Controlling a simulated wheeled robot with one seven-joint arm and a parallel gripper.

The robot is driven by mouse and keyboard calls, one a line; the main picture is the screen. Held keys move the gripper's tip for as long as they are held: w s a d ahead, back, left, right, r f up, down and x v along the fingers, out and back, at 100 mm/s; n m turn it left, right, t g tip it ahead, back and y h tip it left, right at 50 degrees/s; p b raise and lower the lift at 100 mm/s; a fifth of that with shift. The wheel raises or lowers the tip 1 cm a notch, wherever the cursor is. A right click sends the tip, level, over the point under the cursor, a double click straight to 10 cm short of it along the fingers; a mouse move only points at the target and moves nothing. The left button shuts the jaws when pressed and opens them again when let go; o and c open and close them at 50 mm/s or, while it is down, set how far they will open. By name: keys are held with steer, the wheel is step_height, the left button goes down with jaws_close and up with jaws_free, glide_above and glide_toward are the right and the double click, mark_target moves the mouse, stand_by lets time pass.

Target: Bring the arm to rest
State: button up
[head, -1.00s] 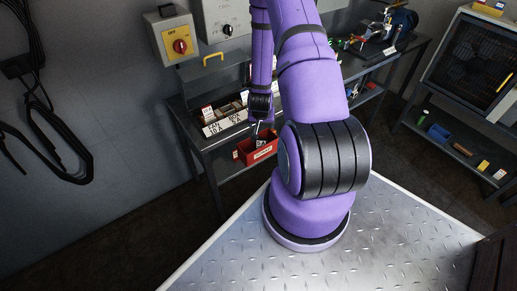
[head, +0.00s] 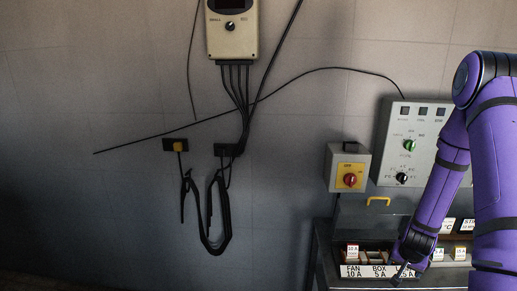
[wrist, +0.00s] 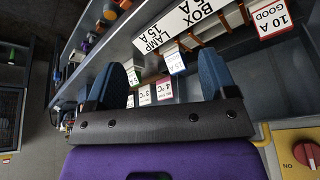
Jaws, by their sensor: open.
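My arm (head: 494,150) comes down along the right side of the head view, bent at the elbow. My gripper (head: 402,272) hangs at its end, in front of the labelled fuse tray on the bench. In the wrist view my gripper (wrist: 163,78) has its two blue fingers wide apart. Nothing is held between the fingers. Past the fingertips are the tray label (wrist: 190,22) reading LAMP and BOX, and several small tags.
A yellow switch box with a red knob (head: 350,180) and a control panel (head: 410,145) are on the wall near my arm. A yellow handle (head: 378,201) stands at the bench back. Black cables (head: 225,205) hang on the wall at left.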

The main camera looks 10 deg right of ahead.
steer(key=a+r+n+t+y, duration=0.1)
steer(key=a+r+n, duration=0.1)
steer(key=a+r, duration=0.5)
steer(key=a+r+n, duration=0.1)
steer(key=a+r, duration=0.2)
steer(key=r, duration=0.8)
steer(key=a+r+n+t+y, duration=0.15)
steer(key=a+r, duration=0.35)
steer(key=r, duration=0.5)
steer(key=s+a+r+n, duration=0.2)
steer(key=s+a+r, duration=0.3)
steer(key=s, duration=0.5)
steer(key=s+a+r+n, duration=0.3)
steer(key=s+a+r, duration=0.2)
steer(key=s+r, duration=0.5)
steer(key=shift+s+a+g, duration=0.25)
steer(key=shift+a+g, duration=0.1)
steer(key=shift+y, duration=0.25)
